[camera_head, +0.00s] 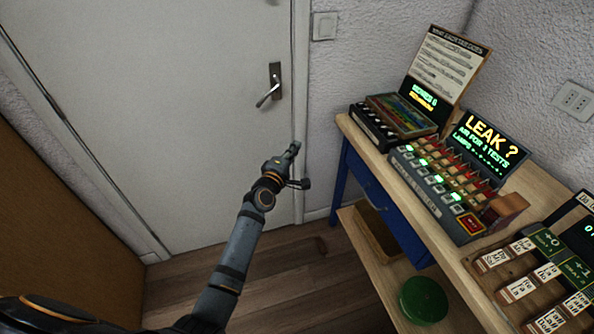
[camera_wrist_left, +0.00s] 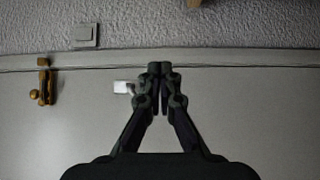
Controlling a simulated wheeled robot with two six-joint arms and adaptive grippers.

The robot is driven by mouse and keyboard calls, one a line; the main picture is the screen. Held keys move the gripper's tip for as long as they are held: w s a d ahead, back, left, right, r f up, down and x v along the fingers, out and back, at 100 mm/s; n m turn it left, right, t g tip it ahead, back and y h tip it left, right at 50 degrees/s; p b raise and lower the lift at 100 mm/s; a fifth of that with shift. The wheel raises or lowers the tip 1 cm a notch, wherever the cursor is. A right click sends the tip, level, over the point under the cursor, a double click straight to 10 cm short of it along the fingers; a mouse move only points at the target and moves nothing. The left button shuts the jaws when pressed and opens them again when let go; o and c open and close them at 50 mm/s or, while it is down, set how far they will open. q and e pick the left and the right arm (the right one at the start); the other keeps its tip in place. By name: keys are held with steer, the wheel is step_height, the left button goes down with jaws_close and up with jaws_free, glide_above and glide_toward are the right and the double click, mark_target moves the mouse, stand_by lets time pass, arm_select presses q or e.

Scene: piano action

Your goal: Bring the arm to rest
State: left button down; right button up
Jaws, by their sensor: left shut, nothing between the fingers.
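My left arm reaches up from the bottom of the head view. Its gripper (camera_head: 293,148) is in the air in front of the white door (camera_head: 180,90), left of the wooden bench (camera_head: 365,150). In the left wrist view the two fingers of the left gripper (camera_wrist_left: 160,68) meet at their tips, with nothing between them. The door and the textured wall (camera_wrist_left: 200,25) fill the background there. My right gripper does not show in either view.
On the bench stand a device with a "LEAK ?" screen (camera_head: 487,142), a box with a text board (camera_head: 445,65), and several labelled blocks (camera_head: 520,288). A green round object (camera_head: 423,300) is on the lower shelf. Wooden floor (camera_head: 290,270) is open left of the bench.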

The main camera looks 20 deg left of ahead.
arm_select(q)
steer(key=shift+h, duration=0.3)
steer(key=s, duration=0.2)
steer(key=s+d, duration=0.1)
steer(key=s, duration=0.2)
steer(key=shift+f, duration=0.15)
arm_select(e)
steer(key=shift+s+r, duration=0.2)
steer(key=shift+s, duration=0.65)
